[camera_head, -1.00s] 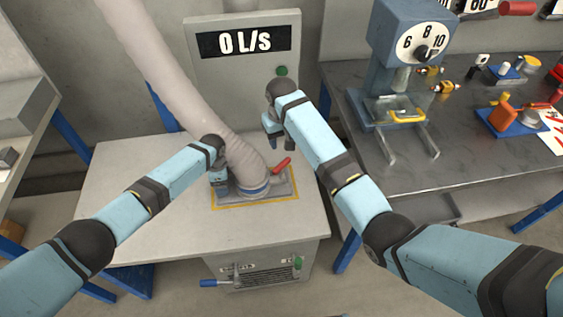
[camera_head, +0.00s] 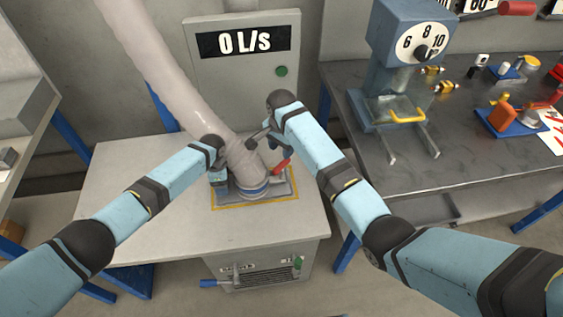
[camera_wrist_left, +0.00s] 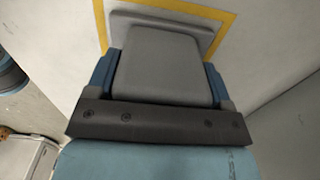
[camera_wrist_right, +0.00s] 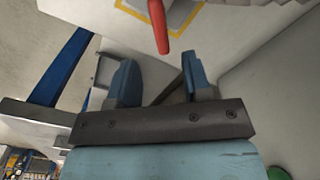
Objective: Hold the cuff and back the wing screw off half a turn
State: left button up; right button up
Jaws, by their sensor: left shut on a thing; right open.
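The cuff (camera_head: 250,180) is the lower end of a thick pinkish-grey hose, above a blue band on the bench plate. My left gripper (camera_head: 217,180) is at its left side. In the left wrist view its blue fingers are shut on a grey block (camera_wrist_left: 160,68), which seems to be part of the cuff. The red wing screw (camera_head: 281,167) sticks out at the cuff's right. It also shows in the right wrist view (camera_wrist_right: 159,28). My right gripper (camera_head: 273,144) is open and empty, just above the wing screw. In the right wrist view the screw's red end lies beyond the fingertips, apart from them.
A grey cabinet (camera_head: 198,75) with a "0 L/s" display and green button stands behind the cuff. A yellow outline (camera_head: 262,203) surrounds the base plate. The bench (camera_head: 120,190) is clear to the left. A dark table (camera_head: 455,150) with a dial press and small fixtures stands at right.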

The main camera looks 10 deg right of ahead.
aim_at(282, 164)
notch_tip(282, 164, down, 7)
jog(key=shift+f, duration=0.2)
grip_shut()
